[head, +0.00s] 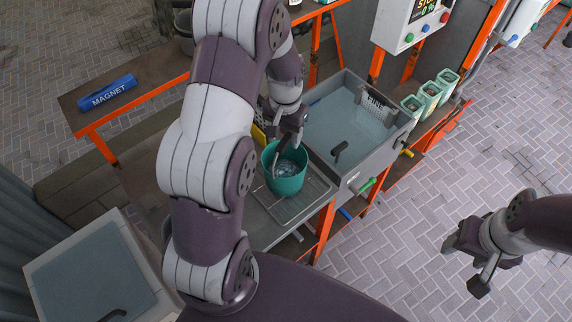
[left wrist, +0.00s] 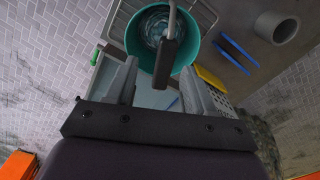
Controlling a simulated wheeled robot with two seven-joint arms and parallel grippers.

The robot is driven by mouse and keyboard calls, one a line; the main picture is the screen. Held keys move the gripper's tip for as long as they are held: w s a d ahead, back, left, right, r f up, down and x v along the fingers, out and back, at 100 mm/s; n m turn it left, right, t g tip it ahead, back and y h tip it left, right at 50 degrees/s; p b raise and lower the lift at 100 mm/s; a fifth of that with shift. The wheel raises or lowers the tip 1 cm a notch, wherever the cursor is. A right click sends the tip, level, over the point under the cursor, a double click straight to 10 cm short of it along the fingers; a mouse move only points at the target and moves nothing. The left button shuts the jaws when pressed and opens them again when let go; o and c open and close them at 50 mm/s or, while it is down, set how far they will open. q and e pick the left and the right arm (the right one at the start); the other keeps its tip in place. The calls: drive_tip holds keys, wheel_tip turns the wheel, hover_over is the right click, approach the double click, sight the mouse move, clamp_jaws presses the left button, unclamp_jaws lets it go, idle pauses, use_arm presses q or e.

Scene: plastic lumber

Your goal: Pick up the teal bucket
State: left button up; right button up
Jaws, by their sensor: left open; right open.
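The teal bucket (head: 290,186) stands upright on a wire rack beside the sink, with clear liquid inside. My left gripper (head: 288,128) is open and empty, above and just behind the bucket in the head view. In the left wrist view the bucket (left wrist: 188,52) lies beyond the two spread fingers of my left gripper (left wrist: 160,70), which appear apart from it. My right gripper (head: 468,262) is open and empty at the right, over the paved floor.
A grey sink basin (head: 400,130) adjoins the rack. A blue magnet bar (head: 108,92) lies on the left bench. Several small green containers (head: 430,92) stand on a shelf at right. A blue tool (left wrist: 238,56), a yellow item (left wrist: 208,78) and a grey cylinder (left wrist: 284,30) are near the bucket.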

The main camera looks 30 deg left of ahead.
sight(285, 140)
use_arm(q)
drive_tip(key=f+p, duration=0.1)
drive_tip(key=f, duration=0.2)
drive_tip(key=f+p, duration=0.1)
drive_tip(key=f, duration=0.1)
drive_tip(key=shift+w+a+f+p, duration=0.1)
drive_tip(key=shift+w+a+p, duration=0.1)
drive_tip(key=shift+a+p, duration=0.15)
drive_tip(key=shift+f, duration=0.45)
drive_tip(key=c, duration=0.9)
clamp_jaws()
drive_tip(key=shift+w+r, duration=0.1)
